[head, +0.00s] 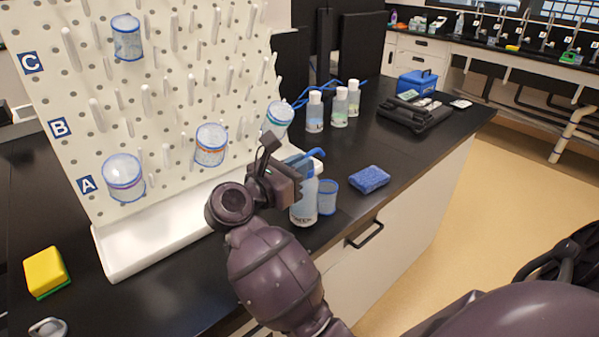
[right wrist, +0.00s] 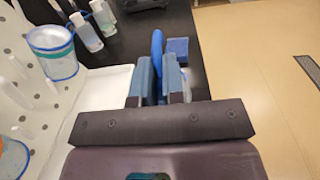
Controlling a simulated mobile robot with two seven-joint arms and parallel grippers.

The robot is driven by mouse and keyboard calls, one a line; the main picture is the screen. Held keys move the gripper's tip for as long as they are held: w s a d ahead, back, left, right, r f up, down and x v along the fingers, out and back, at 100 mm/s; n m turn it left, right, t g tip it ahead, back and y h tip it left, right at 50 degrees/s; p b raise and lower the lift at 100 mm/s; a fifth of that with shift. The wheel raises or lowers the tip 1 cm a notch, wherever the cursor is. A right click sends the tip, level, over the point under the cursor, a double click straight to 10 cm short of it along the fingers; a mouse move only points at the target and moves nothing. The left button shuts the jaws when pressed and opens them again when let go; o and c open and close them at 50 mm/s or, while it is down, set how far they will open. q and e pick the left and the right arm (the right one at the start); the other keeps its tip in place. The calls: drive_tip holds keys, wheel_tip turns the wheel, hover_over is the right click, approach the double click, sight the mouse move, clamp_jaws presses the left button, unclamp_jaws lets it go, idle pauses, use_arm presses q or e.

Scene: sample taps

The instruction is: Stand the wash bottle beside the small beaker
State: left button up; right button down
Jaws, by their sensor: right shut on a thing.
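The wash bottle (head: 304,207), pale with a blue top, is upright under my right gripper (head: 300,168) near the counter's front edge. My right gripper is shut on its upper part; the blue top (right wrist: 157,52) shows between the fingers in the right wrist view, which hides the bottle's body. The small beaker (head: 328,198), clear with a blue rim, stands on the counter just right of the bottle. In the head view they nearly touch or overlap slightly. I cannot tell whether the bottle's base rests on the counter. My left gripper is out of view.
A blue sponge (head: 369,179) lies right of the beaker. A pegboard (head: 80,110) with several beakers on pegs rises at left above a white tray (head: 150,240). Several white-capped bottles (head: 340,107) stand behind. The counter between them and the sponge is clear.

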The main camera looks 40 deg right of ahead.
drive_tip(key=shift+f, duration=0.6)
drive_tip(key=shift+f, duration=0.15)
drive_tip(key=c, duration=1.2)
unclamp_jaws()
